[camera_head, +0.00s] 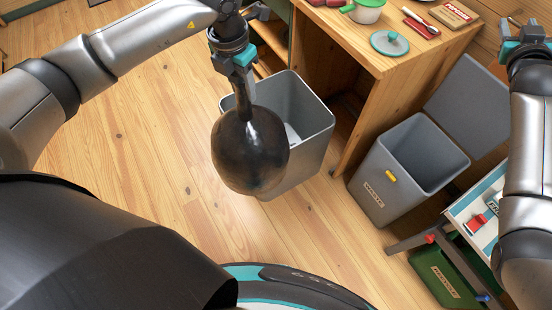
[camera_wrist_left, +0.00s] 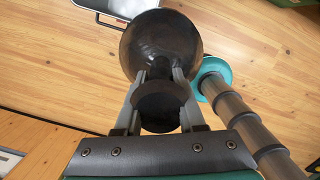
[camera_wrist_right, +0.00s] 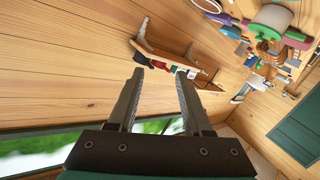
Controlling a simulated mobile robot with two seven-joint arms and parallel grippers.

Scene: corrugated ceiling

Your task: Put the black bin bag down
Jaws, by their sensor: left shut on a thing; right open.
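The black bin bag (camera_head: 249,152) is round and shiny with a narrow neck at its top. My left gripper (camera_head: 240,78) is shut on that neck, and the bag hangs below it. In the head view the bag overlaps the near left part of a grey open bin (camera_head: 312,141). In the left wrist view the bag (camera_wrist_left: 160,45) sits beyond the fingers of my left gripper (camera_wrist_left: 158,90), which close around its neck. My right gripper (camera_head: 528,40) is at the upper right. In the right wrist view my right gripper (camera_wrist_right: 160,85) is open with nothing between its fingers.
A second grey bin (camera_head: 382,190) with a yellow latch and raised lid (camera_head: 468,108) stands to the right. A wooden desk (camera_head: 362,50) holds a pot (camera_head: 366,10) and several items. A green box (camera_head: 440,275) stands lower right. Wooden floor (camera_head: 140,130) at left is clear.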

